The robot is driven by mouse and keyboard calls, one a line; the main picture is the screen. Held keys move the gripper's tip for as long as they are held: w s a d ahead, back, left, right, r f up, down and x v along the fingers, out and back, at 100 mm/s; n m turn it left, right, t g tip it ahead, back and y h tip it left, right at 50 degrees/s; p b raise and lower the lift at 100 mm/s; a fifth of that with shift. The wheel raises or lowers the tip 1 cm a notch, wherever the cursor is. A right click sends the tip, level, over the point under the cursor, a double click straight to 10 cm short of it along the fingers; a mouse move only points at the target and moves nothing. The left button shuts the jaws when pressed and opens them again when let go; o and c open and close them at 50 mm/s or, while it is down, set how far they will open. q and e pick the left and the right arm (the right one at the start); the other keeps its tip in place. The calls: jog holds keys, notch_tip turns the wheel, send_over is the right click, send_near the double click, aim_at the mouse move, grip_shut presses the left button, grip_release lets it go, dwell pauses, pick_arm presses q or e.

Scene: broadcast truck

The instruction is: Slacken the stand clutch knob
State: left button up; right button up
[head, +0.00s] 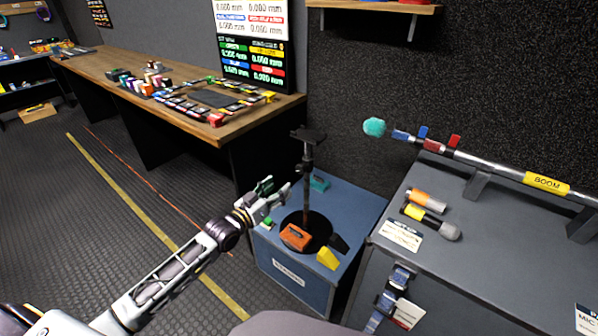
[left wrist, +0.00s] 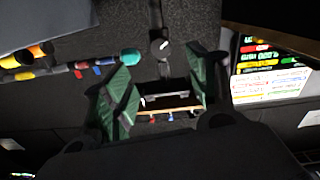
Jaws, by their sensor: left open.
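A dark upright stand (head: 307,190) rises from a round black base on a blue case. It has a flat bracket on top and a collar partway up; the clutch knob is too small to make out surely in the head view. In the left wrist view, a round grey knob (left wrist: 160,47) shows on the dark pole, beyond my fingertips. My left gripper (head: 277,187) is open and empty, just left of the pole and apart from it. Its green-padded fingers also show in the left wrist view (left wrist: 162,85). My right gripper is out of view.
The blue case (head: 345,198) also carries an orange block (head: 295,236) and a yellow wedge (head: 327,258). A grey case (head: 480,265) with microphones and a boom pole (head: 490,167) stands right. A wooden bench (head: 130,67) stands behind left. The floor at left is open.

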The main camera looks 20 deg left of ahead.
aim_at(299, 170)
pick_arm(q)
jog(key=shift+b+x, duration=0.7)
jog(key=shift+x, duration=4.15)
jog(key=shift+b+x, duration=0.35)
jog(key=shift+x, duration=0.5)
jog(key=shift+w+d, duration=0.1)
jog(key=shift+w, duration=0.25)
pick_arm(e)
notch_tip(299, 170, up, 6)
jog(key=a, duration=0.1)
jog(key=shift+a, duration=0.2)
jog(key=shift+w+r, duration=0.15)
pick_arm(q)
jog(key=c, duration=1)
